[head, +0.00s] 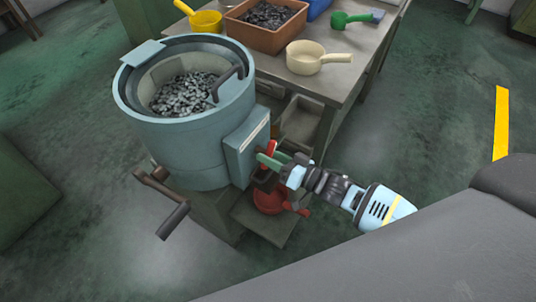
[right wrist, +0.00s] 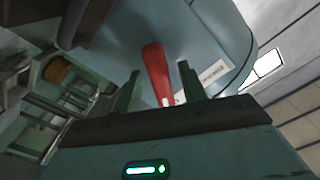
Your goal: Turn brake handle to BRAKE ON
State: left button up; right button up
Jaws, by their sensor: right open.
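The red brake handle (right wrist: 156,70) stands between the two green fingers of my right gripper (right wrist: 160,82) in the right wrist view. The fingers are apart, with a visible gap on each side of the handle. In the head view a small part of the red handle (head: 272,146) shows by the box on the side of the blue-grey drum machine (head: 190,138). My right gripper (head: 268,158) reaches it from the right and partly hides it. A white label (right wrist: 214,71) is on the machine beside the handle; its text is too small to read surely. My left gripper is not in view.
A brown crank (head: 162,195) sticks out at the machine's front left. Metal pieces (head: 184,95) lie in the drum. Behind stands a table (head: 330,84) with a brown bin (head: 262,36), a cream scoop (head: 308,57) and a green scoop (head: 345,19). A red object (head: 268,198) sits below my gripper.

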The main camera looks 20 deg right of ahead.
jog(key=shift+w+a, duration=0.3)
jog(key=shift+w, duration=0.1)
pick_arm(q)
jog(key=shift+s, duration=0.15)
pick_arm(e)
grip_shut()
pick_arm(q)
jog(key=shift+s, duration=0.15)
